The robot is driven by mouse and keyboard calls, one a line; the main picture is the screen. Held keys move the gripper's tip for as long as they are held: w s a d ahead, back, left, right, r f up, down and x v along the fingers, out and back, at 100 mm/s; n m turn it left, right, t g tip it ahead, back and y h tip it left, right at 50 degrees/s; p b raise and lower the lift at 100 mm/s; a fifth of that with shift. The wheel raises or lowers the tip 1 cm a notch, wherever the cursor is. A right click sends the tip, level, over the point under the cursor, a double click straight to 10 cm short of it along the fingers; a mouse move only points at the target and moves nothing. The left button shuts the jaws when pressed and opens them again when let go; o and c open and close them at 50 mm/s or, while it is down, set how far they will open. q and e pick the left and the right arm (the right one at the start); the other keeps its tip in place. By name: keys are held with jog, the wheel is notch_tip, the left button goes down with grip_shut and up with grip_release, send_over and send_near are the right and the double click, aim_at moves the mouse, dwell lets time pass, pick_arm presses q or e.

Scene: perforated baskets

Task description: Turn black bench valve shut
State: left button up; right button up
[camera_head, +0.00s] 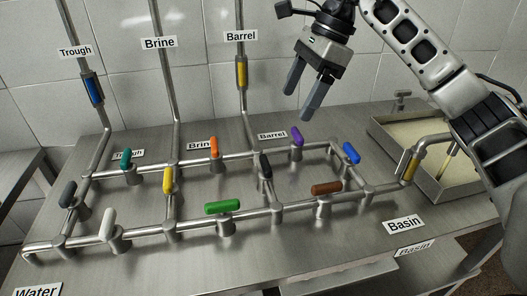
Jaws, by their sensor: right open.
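The black bench valve (265,166) is on the short cross pipe between the back and front pipe runs, in the middle of the steel bench. Its handle looks roughly in line with that pipe. A dark grey valve handle (68,194) stands at the far left of the pipework. My right gripper (301,104) is open and empty, fingers pointing down, above and behind the purple valve (297,135). It is apart from the black valve, up and to the right of it in the picture. My left gripper is not in view.
Several other coloured valve handles crowd the pipes, including orange (214,147), green (222,207), brown (327,188) and blue (351,153). Vertical pipes rise along the tiled wall behind. A basin (440,196) is at the right. The bench front (190,262) is clear.

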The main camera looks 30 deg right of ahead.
aim_at(266, 162)
jog(key=p+x, duration=0.1)
jog(key=x, duration=1.4)
jog(key=shift+s+a+r, duration=0.1)
jog(key=shift+a, duration=0.05)
jog(key=c, duration=1)
